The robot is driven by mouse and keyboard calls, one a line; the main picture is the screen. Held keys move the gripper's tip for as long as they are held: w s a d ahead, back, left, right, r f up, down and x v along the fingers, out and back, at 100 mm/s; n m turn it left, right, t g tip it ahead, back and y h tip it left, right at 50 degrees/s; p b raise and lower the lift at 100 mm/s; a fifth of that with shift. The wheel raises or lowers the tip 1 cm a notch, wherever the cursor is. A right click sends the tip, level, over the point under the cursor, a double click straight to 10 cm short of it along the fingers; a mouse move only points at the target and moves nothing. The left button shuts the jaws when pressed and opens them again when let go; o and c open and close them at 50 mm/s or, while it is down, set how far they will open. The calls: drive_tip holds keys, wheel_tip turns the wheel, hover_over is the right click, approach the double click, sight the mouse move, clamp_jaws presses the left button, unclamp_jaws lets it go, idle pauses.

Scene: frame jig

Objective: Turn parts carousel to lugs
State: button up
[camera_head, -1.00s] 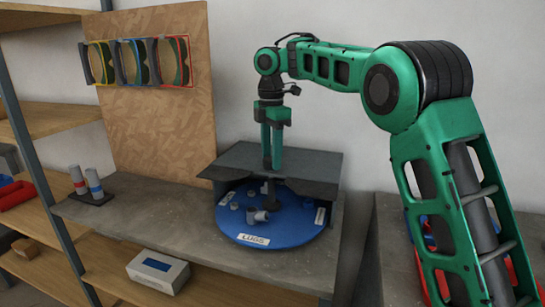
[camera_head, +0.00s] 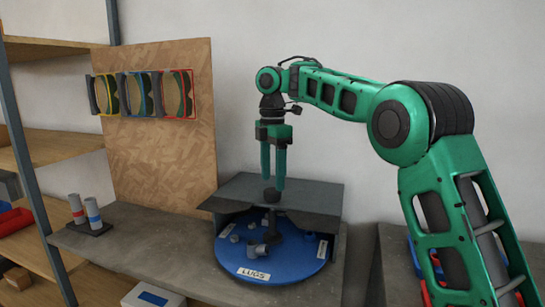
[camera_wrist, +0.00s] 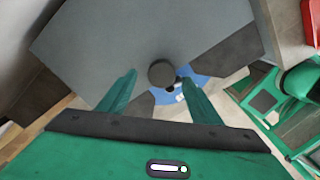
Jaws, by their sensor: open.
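The parts carousel (camera_head: 283,277) is a blue round disc under a grey cover (camera_head: 310,192); its rear is hidden. A white LUGS label (camera_head: 253,273) faces front, slightly left of centre. Loose grey parts, including a cylindrical one (camera_head: 258,249), lie on the disc. A dark round knob (camera_head: 270,196) stands at the cover's front cutout and shows in the wrist view (camera_wrist: 161,75). My gripper (camera_head: 273,184) is open and points down at the knob. In the wrist view its fingertips (camera_wrist: 159,79) are on either side of the knob, apart from it; their exact height is unclear.
A wooden board (camera_head: 160,140) with several coloured frames stands behind to the left. Two grey cylinders (camera_head: 86,212) stand on a dark base on the grey bench (camera_head: 150,235). A white box (camera_head: 152,297) is below. Red bins sit at both sides.

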wheel_tip(320, 180, up, 7)
drive_tip(key=shift+w+r, duration=0.15)
idle(0.4)
